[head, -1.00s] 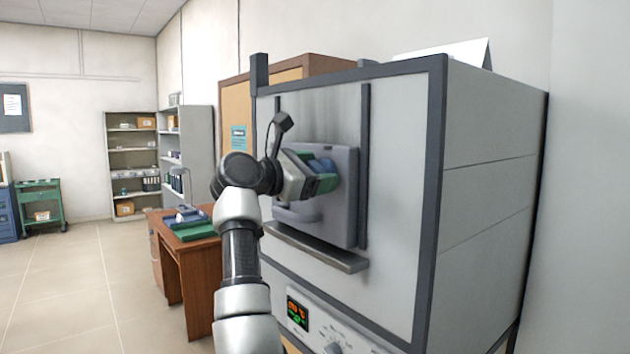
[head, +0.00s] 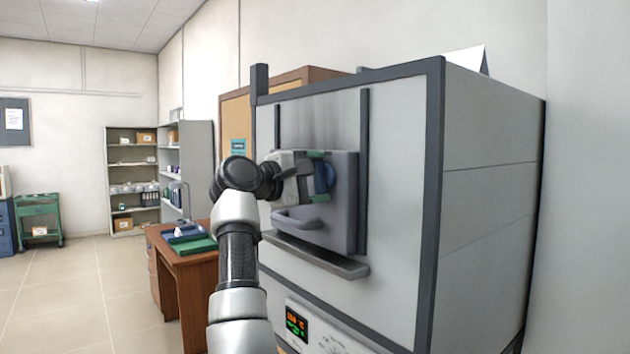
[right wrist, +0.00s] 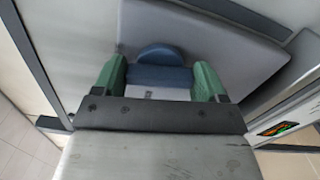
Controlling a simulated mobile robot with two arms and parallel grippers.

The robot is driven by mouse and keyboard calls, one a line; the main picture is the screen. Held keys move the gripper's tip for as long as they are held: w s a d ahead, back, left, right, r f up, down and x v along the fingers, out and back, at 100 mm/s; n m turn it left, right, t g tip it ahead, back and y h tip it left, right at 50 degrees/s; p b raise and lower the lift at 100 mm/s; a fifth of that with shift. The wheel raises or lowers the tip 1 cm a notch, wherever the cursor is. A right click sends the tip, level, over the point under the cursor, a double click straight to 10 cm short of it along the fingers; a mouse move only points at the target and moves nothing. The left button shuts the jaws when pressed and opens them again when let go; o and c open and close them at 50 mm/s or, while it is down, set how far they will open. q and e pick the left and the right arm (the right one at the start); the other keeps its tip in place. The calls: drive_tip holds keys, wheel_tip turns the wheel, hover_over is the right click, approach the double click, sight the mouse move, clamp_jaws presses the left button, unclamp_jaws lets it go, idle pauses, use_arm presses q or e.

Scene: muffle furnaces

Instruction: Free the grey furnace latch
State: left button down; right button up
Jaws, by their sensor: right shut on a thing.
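The grey furnace (head: 400,190) fills the right half of the head view, with its grey door (head: 343,205) on the front. A blue latch (head: 326,178) sits on the door above a grey handle (head: 296,219). My right gripper (head: 317,177) is at the latch, its green fingers above and below it. In the right wrist view the green fingers (right wrist: 160,80) are on both sides of the blue latch (right wrist: 160,54), shut on it. The latch's base is partly hidden by the gripper. The door appears closed. My left gripper is not in view.
A ledge (head: 315,256) juts out below the door, and a lit display (head: 296,322) is lower on the front. A wooden desk (head: 190,260) stands left of the furnace. Shelves (head: 132,180) stand at the back.

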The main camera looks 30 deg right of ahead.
drive_tip(key=shift+f+m, duration=0.1)
drive_tip(key=shift+m, duration=0.9)
drive_tip(key=o, duration=0.9)
drive_tip(key=shift+a, duration=0.1)
drive_tip(key=shift+a+b, duration=0.3)
drive_tip(key=a, duration=0.3)
drive_tip(key=a+b, duration=0.1)
drive_tip(key=a, duration=0.2)
drive_tip(key=s+a+b, duration=0.1)
drive_tip(key=a, duration=0.3)
drive_tip(key=shift+w, duration=0.1)
